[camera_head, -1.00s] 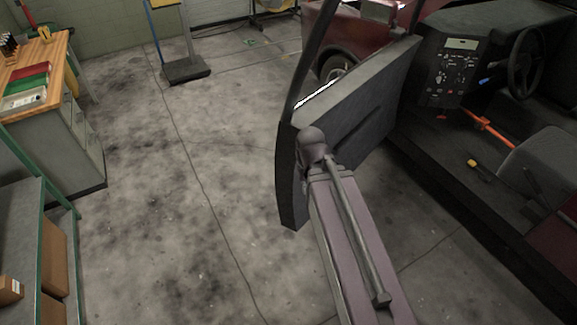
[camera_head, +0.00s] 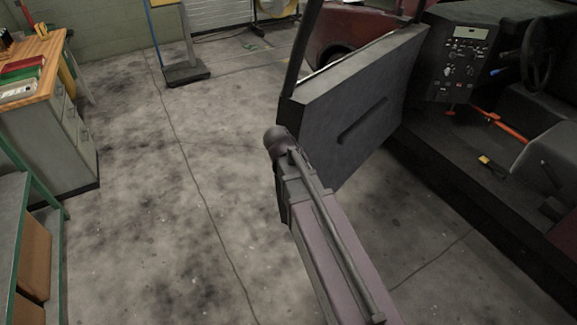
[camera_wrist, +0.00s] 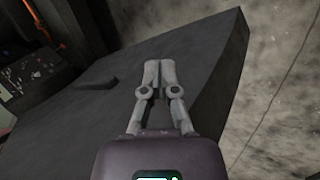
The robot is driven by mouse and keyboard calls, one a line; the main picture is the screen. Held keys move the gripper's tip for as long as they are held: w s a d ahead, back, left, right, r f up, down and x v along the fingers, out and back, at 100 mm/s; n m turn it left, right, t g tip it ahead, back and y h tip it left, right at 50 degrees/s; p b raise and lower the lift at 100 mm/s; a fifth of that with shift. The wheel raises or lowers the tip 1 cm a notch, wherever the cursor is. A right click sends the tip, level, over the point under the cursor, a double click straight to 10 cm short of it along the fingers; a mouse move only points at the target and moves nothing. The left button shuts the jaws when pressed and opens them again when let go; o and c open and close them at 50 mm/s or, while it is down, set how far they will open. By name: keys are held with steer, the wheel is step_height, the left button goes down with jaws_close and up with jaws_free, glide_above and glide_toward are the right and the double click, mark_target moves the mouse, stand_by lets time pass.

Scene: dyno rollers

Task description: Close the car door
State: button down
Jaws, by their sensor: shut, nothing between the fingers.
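The car door (camera_head: 350,105) is a dark grey panel with a slot-like handle. It stands open, swung out from the car body (camera_head: 485,150), with floor showing in the gap below it. My arm crosses in front of the door's free edge in the head view, and my gripper is hidden there. In the wrist view my gripper (camera_wrist: 159,68) is shut and empty, its two fingertips together. It lies over the door's inner panel (camera_wrist: 105,62), near the door's free edge at the right. I cannot tell whether the fingertips touch the panel.
The car's dashboard (camera_head: 462,62) and an orange-red bar (camera_head: 500,125) show inside the doorway. A wooden-topped cabinet (camera_head: 50,135) and a green-framed shelf (camera_head: 20,235) stand at left. A red car (camera_head: 350,35) is behind the door. The floor between is clear.

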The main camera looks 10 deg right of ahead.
steer(key=w+a+f+n+t+h+b, duration=0.1)
steer(key=w+a+f+t+h+b, duration=0.2)
steer(key=w+b, duration=0.5)
steer(key=w+a+f+n+t+h+b, duration=0.2)
steer(key=w+a+f+h+b, duration=0.4)
steer(key=b, duration=1)
steer(key=w+a+t+h, duration=0.1)
steer(key=w+a, duration=0.2)
steer(key=a, duration=0.1)
steer(key=shift+a+f+n, duration=0.25)
steer(key=shift+n, duration=0.05)
steer(key=shift+w+d, duration=0.15)
steer(key=d, duration=1.1)
steer(key=shift+w+d+r, duration=0.2)
steer(key=shift+w, duration=0.25)
